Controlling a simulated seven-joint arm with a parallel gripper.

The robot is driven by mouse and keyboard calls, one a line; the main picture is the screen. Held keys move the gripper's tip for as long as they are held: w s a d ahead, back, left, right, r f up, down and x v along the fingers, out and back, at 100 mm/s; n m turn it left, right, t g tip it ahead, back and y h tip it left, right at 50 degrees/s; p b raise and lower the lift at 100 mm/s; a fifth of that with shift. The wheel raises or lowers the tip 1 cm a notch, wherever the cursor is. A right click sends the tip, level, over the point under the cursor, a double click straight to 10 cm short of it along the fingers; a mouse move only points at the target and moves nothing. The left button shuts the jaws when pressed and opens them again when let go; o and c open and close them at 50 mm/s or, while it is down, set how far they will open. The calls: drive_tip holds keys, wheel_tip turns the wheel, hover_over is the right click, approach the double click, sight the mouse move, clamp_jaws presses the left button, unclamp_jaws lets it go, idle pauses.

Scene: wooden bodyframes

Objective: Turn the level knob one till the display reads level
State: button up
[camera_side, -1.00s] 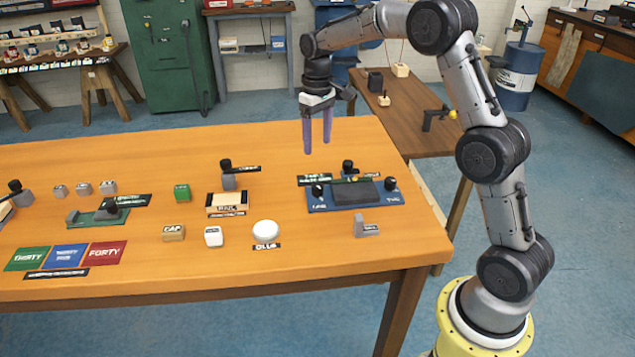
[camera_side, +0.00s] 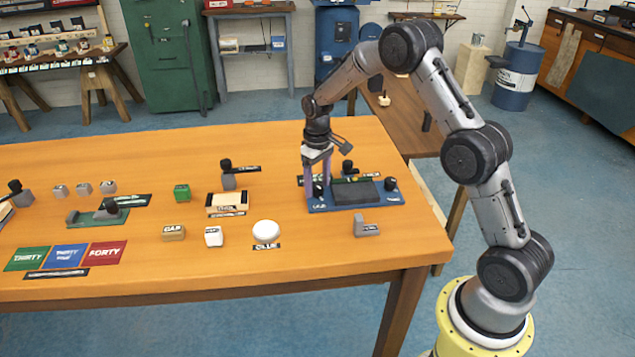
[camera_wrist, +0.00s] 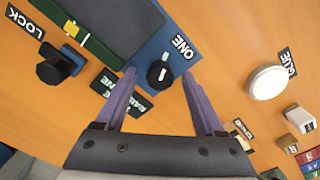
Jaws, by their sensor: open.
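The black knob labelled ONE (camera_wrist: 160,74) sits at the corner of a blue board (camera_wrist: 156,50). A pale mark shows on its top. In the side view this knob (camera_side: 318,191) is at the board's left end. My gripper (camera_wrist: 159,77) has its two purple fingers apart, one on each side of the knob. I cannot tell whether they touch it. In the side view the fingers point down at the board's left end.
A dark grey slab (camera_side: 354,193) lies on the board, with a second black knob (camera_side: 390,184) at its right. A black knob labelled LOCK (camera_wrist: 55,68) stands behind. A round white GLUE button (camera_wrist: 268,81) and small blocks are nearby.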

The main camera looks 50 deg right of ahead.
clamp_jaws()
idle(0.3)
drive_tip(key=shift+m, duration=1.7)
unclamp_jaws()
drive_tip(key=shift+r, duration=0.1)
